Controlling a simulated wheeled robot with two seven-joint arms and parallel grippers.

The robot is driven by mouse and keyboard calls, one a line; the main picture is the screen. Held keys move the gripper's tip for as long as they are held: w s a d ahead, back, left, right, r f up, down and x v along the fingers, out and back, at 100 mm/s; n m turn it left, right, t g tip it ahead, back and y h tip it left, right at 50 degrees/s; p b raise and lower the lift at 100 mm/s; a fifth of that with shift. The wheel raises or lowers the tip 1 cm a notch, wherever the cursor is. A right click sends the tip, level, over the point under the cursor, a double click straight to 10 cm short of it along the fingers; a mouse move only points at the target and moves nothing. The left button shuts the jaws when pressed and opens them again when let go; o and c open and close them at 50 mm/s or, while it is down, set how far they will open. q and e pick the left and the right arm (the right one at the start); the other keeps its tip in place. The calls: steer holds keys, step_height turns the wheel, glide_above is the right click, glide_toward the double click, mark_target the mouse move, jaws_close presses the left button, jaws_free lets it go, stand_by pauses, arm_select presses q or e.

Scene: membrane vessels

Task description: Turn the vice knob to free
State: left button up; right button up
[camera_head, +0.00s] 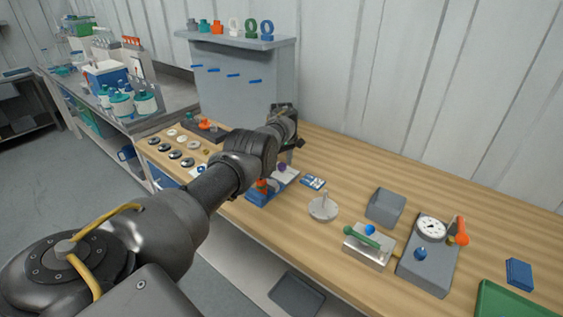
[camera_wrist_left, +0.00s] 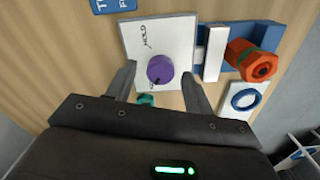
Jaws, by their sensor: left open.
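A purple round knob (camera_wrist_left: 160,69) sits on a white plate (camera_wrist_left: 175,35) marked HOLD in the left wrist view. A small dark mark lies at the knob's lower edge; a free label cannot be made out. A blue vice with a white jaw (camera_wrist_left: 215,52) stands beside the plate and holds a red-orange hexagonal fitting (camera_wrist_left: 252,60) with a green band. My left gripper (camera_wrist_left: 158,76) is open, one finger on each side of the knob; contact cannot be told. The head view shows the knob (camera_head: 282,168) just below my left gripper (camera_head: 291,146). My right gripper is out of view.
A blue ring (camera_wrist_left: 244,97) on a white card lies near the vice. On the wooden bench stand a grey disc with a post (camera_head: 323,208), a grey box (camera_head: 385,206) and a gauge unit (camera_head: 428,262). Several round parts lie left of my arm. A grey shelf unit (camera_head: 236,85) stands behind.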

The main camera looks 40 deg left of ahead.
mark_target(281, 164)
arm_select(q)
step_height(281, 164, up, 11)
steer(key=shift+p, duration=0.3)
steer(key=shift+f, duration=0.15)
stand_by(0.6)
